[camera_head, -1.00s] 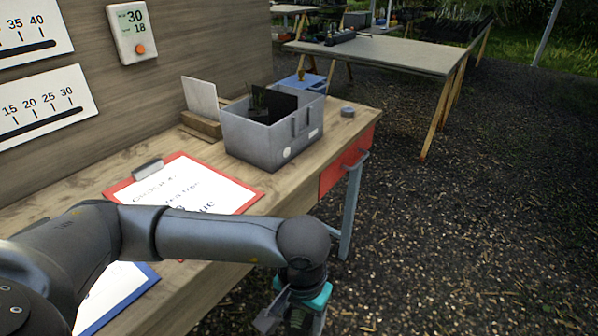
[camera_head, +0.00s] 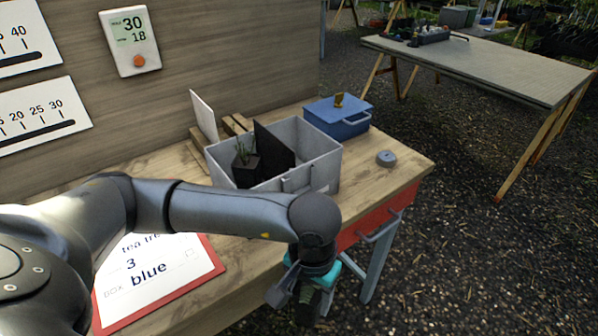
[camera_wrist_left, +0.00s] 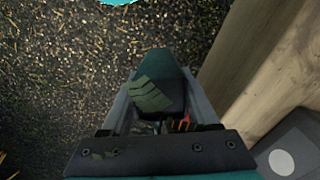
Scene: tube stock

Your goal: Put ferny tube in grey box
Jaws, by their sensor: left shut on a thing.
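The grey box (camera_head: 325,172) stands on the wooden bench, with a black divider (camera_head: 274,150) across it. A dark tube with a thin-leaved green plant (camera_head: 243,170) stands in its left compartment. My left gripper (camera_head: 305,300) hangs in front of the bench edge, below and outside the grey box. In the left wrist view it is shut on a dark tube with a flat, ferny green leaf (camera_wrist_left: 150,95). The tube's lower part is hidden by the gripper. My right gripper is not in view.
A blue box (camera_head: 340,118) with a small yellow thing on it stands behind the grey box. A grey round object (camera_head: 386,158) lies to the right. A red clipboard (camera_head: 160,285) reads "3" and "blue". My left arm crosses in front of the bench.

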